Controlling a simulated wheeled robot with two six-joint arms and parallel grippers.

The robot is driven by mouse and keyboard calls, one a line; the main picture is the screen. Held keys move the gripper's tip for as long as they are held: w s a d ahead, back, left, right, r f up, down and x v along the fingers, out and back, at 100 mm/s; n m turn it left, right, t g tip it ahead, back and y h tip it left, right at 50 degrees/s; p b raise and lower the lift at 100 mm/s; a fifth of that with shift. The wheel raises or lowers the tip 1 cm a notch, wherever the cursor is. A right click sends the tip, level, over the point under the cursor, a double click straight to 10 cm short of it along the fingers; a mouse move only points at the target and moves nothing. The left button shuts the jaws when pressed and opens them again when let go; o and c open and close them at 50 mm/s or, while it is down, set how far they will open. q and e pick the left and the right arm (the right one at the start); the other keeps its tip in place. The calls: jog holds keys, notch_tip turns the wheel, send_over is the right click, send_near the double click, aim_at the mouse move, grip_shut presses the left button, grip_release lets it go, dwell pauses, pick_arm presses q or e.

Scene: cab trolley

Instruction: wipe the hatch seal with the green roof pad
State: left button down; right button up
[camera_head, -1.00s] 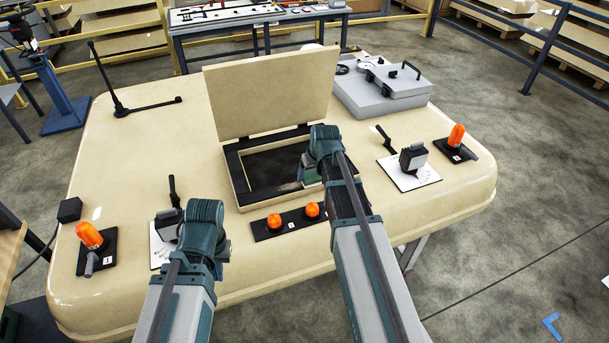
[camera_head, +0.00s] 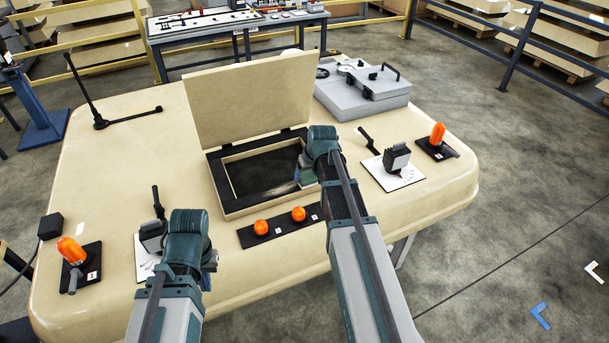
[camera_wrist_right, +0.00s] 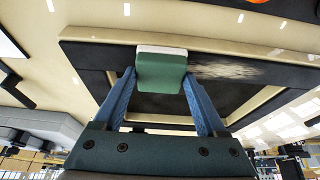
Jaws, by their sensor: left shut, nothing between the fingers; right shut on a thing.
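The square hatch (camera_head: 217,177) in the cream roof stands open, its cream lid (camera_head: 255,98) raised behind it. A dark seal (camera_wrist_right: 100,58) runs round the opening, with a pale streaky smear (camera_wrist_right: 228,71) on it just right of the pad in the right wrist view. My right gripper (camera_wrist_right: 162,88) is shut on the green pad (camera_wrist_right: 161,74), which has a whitish edge and overlaps the seal; I cannot tell whether they touch. In the head view, my right gripper (camera_head: 304,178) is at the hatch's right side, partly hidden by my arm. My left gripper (camera_head: 208,268) is shut and empty, mostly hidden, over the roof's front left.
Two orange lamps on a black plate (camera_head: 282,231) sit in front of the hatch. Orange lamps (camera_head: 71,251) (camera_head: 437,134) stand at both ends. A grey case (camera_head: 362,92) is behind right, a black jointed arm (camera_head: 125,118) behind left. Black switch units (camera_head: 396,158) flank the hatch.

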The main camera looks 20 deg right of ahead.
jog(key=shift+d, duration=0.1)
jog(key=shift+a+f, duration=0.1)
jog(key=shift+a, duration=1.9)
jog(key=shift+a, duration=1.85)
jog(key=shift+s+a, duration=0.15)
jog(key=shift+a, duration=1.75)
jog(key=shift+a, duration=1.85)
